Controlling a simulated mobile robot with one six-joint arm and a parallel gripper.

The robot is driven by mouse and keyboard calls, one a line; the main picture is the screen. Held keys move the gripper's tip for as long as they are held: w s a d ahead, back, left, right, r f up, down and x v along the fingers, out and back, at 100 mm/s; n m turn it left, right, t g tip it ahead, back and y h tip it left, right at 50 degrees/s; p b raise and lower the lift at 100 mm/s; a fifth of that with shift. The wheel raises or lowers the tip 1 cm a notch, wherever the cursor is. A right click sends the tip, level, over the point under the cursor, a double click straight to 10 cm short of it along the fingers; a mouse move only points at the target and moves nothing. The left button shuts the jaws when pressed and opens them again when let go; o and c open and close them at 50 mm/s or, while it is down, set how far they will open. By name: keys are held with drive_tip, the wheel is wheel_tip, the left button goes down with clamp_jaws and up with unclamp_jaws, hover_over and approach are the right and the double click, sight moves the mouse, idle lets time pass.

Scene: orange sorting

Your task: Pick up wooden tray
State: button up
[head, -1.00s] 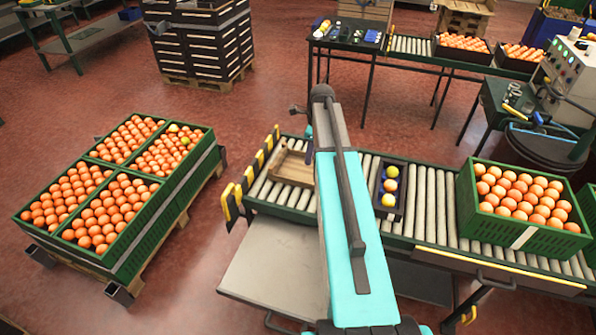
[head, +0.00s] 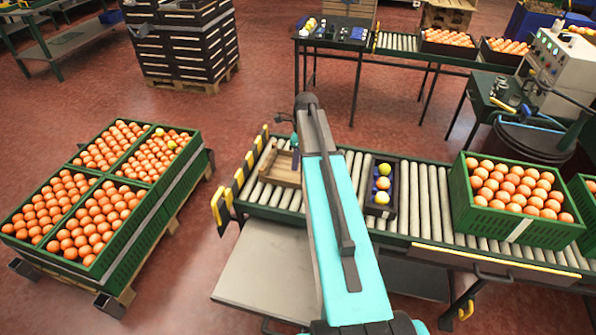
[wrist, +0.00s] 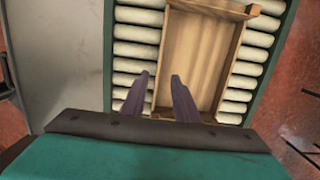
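The wooden tray (head: 281,167) lies on the left end of the roller conveyor, partly hidden by my arm in the head view. In the wrist view the tray (wrist: 195,50) is a shallow, empty light-brown box resting on the white rollers. My gripper (wrist: 160,82) shows there with its two dark fingers apart and nothing between them. The left finger is over the rollers beside the tray's left wall, and the right finger overlaps the tray's inside. I cannot tell how high the fingers are.
A dark tray (head: 398,196) with a few balls sits on the conveyor (head: 424,200) to the right. A green crate of oranges (head: 510,226) stands further right. Yellow-tipped end stops (head: 238,180) line the left end. Orange crates (head: 120,268) stand on a pallet at left.

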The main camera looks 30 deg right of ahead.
drive_tip(key=p, duration=0.1)
approach(294, 180)
drive_tip(key=shift+s+a+f, duration=0.15)
drive_tip(key=shift+s+a, duration=0.5)
drive_tip(key=shift+s, duration=0.1)
drive_tip(key=shift+s+a+f, duration=0.1)
drive_tip(key=shift+s+a, duration=0.6)
drive_tip(key=shift+s, duration=0.05)
drive_tip(key=shift+w+a+f+p, duration=0.1)
drive_tip(key=shift+f+p, duration=0.45)
drive_tip(key=shift+f, duration=0.75)
drive_tip(key=shift+a+f+p, duration=0.1)
drive_tip(key=shift+f+p, duration=0.45)
drive_tip(key=shift+f, duration=0.7)
clamp_jaws()
